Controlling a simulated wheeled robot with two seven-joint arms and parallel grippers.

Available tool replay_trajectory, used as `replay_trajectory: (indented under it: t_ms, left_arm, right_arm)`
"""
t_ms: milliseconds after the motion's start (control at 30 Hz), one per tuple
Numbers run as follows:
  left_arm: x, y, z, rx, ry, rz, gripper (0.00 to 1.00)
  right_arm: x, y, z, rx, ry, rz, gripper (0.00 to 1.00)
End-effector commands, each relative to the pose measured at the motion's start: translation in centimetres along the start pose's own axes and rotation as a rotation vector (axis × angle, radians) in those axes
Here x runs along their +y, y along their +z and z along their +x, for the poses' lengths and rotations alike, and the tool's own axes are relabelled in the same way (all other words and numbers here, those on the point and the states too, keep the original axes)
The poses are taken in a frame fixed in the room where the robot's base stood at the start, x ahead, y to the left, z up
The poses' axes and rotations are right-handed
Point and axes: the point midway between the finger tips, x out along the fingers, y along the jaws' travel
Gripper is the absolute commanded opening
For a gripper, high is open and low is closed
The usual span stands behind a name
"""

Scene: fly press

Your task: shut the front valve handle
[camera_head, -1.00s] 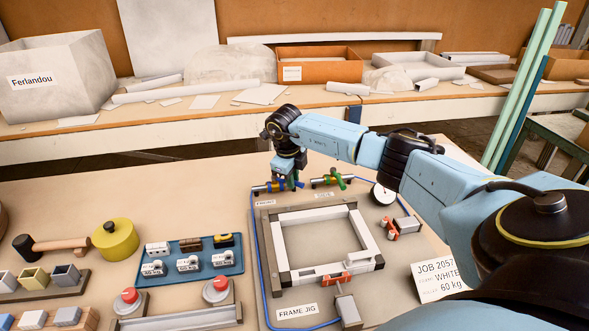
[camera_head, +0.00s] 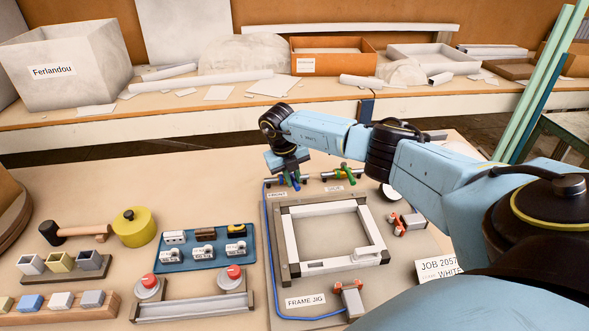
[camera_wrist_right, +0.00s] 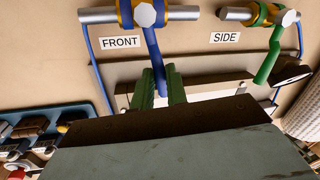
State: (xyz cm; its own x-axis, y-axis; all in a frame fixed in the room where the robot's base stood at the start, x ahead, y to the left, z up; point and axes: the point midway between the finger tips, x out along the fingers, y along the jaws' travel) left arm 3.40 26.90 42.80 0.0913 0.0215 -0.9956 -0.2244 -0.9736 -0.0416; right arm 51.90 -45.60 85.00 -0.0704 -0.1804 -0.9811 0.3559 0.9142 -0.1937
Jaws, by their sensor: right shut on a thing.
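The front valve has a blue handle (camera_wrist_right: 153,55) on a grey pipe beside the FRONT label (camera_wrist_right: 121,42). The handle stands roughly crosswise to its pipe. My right gripper (camera_wrist_right: 160,88) has its green fingers one on each side of the handle's free end. In the head view my right gripper (camera_head: 289,180) points down at the valve and hides part of it. The side valve, with a green handle (camera_wrist_right: 268,58), is to the right and also angled across its pipe. My left gripper is not in view.
A white frame (camera_head: 297,245) lies in the frame jig below the valves. A red-tipped clamp (camera_head: 351,300) stands at its near edge, another (camera_head: 401,224) at its right. A blue tray (camera_head: 175,257) of small parts and two red buttons are to the left.

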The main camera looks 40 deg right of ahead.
Motion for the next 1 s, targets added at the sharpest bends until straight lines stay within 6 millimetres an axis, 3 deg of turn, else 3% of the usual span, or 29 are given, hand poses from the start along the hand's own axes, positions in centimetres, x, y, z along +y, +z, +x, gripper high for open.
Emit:
replay_trajectory:
  t_ms: [400,967,1000]
  left_arm:
    - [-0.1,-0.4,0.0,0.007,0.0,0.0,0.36]
    - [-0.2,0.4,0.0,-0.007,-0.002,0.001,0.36]
    - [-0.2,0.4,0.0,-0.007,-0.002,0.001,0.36]
  right_arm:
    - [1.4,0.3,-0.2,0.038,0.001,0.197,0.0]
    - [1.5,0.3,-0.3,0.044,0.001,0.228,0.0]
    - [1.5,0.3,-0.3,0.044,0.001,0.228,0.17]
